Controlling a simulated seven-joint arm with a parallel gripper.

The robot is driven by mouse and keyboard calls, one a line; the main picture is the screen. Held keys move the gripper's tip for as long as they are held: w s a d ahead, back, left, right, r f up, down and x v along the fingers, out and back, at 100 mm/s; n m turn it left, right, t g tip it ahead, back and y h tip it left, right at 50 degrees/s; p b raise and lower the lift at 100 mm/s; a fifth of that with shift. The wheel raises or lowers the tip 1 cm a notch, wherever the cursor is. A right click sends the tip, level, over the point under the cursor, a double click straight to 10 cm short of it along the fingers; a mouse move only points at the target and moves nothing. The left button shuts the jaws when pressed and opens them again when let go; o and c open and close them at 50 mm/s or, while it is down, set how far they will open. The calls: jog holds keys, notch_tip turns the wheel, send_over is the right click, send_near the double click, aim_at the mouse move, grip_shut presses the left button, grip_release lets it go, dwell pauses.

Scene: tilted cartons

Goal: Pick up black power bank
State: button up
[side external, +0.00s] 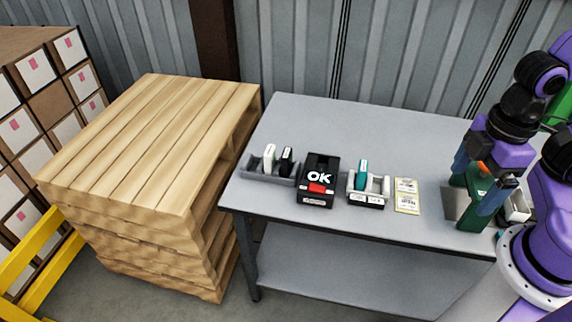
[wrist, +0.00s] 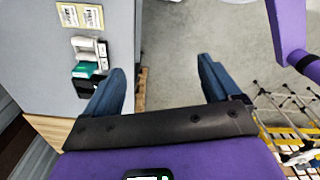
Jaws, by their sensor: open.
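The black power bank (side external: 287,160) stands upright in the grey tray (side external: 254,168) at the left end of the table, beside a white power bank (side external: 269,157). I cannot make it out in the wrist view. My gripper (side external: 476,182) is at the right end of the table, far from the black power bank. In the wrist view my gripper (wrist: 163,85) has its two blue fingers wide apart, with nothing held between them.
A black OK box (side external: 318,180) stands right of the tray. A light holder (side external: 382,187) with a teal power bank (side external: 361,173) follows, then yellow cards (side external: 407,195). The table's back half (side external: 360,125) is clear. A wooden pallet stack (side external: 150,150) stands left.

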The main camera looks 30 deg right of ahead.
jog(key=w+a+r, duration=0.2)
jog(key=w+a, duration=0.5)
jog(key=w, duration=0.3)
jog(key=m, duration=0.4)
send_over(286, 153)
notch_tip(286, 153, down, 8)
jog(key=f, duration=1.1)
jog(key=shift+w+d+f, duration=0.15)
jog(key=shift+w+f, duration=0.1)
jog(key=shift+f, duration=0.1)
jog(key=shift+s+f, duration=0.15)
jog(key=shift+f, duration=1.1)
jog(key=shift+s+f, duration=0.1)
jog(key=shift+f, duration=1.15)
jog(key=c, duration=1)
